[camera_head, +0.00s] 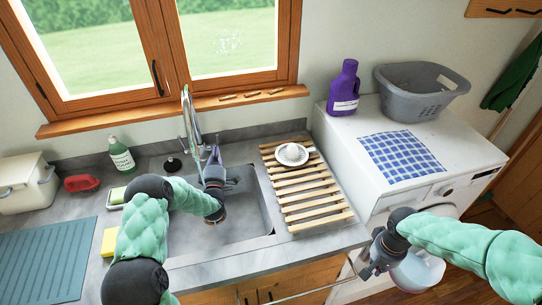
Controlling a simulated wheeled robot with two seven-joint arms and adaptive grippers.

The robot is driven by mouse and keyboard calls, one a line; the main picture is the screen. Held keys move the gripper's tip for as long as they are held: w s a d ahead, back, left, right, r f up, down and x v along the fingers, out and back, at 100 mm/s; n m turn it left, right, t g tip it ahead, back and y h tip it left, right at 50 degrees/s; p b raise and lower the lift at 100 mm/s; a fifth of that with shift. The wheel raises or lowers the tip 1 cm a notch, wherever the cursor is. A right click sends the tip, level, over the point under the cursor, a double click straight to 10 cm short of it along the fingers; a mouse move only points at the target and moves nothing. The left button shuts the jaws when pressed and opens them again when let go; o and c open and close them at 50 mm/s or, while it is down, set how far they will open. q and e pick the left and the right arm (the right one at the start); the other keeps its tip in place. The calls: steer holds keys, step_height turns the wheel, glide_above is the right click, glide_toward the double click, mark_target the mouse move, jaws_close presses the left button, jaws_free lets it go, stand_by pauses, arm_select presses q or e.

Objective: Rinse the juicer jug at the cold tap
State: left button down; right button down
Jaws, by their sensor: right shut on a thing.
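A small white round juicer piece (292,153) sits on the slatted wooden rack (318,203) right of the sink. I cannot make out a separate jug. The chrome cold tap (188,120) rises behind the sink (245,225). My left gripper (213,158) is over the back of the sink, close to the tap. Its fingers point away from me, and their gap is too small to judge. My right gripper (363,268) is low in front of the counter, apart from the rack, and appears shut on the thin front rail (312,293).
A sponge (109,241), green soap bottle (121,156), red object (82,183) and white box (27,184) stand on the left. On the white washing machine (345,134) are a purple bottle (344,88), checked cloth (400,156) and grey basket (422,91). A pale round form (418,272) shows below.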

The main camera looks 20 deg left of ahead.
mark_target(217, 137)
arm_select(q)
steer(key=shift+x, duration=2.2)
arm_select(e)
steer(key=shift+f, duration=0.15)
arm_select(q)
steer(key=shift+r, duration=0.1)
arm_select(e)
steer(key=shift+r, duration=0.25)
steer(key=shift+f+b, duration=0.8)
steer(key=shift+f, duration=0.1)
arm_select(q)
steer(key=shift+w+a+r+n+g+h, duration=0.2)
steer(key=shift+w+a+r+g, duration=0.1)
steer(key=shift+w+g, duration=0.2)
steer(key=shift+w+a+r+n+g+h, duration=0.1)
steer(key=shift+w+a+r+g+h, duration=0.15)
steer(key=shift+w+g, duration=0.3)
arm_select(e)
steer(key=shift+f, duration=0.1)
arm_select(q)
steer(key=shift+s, duration=0.15)
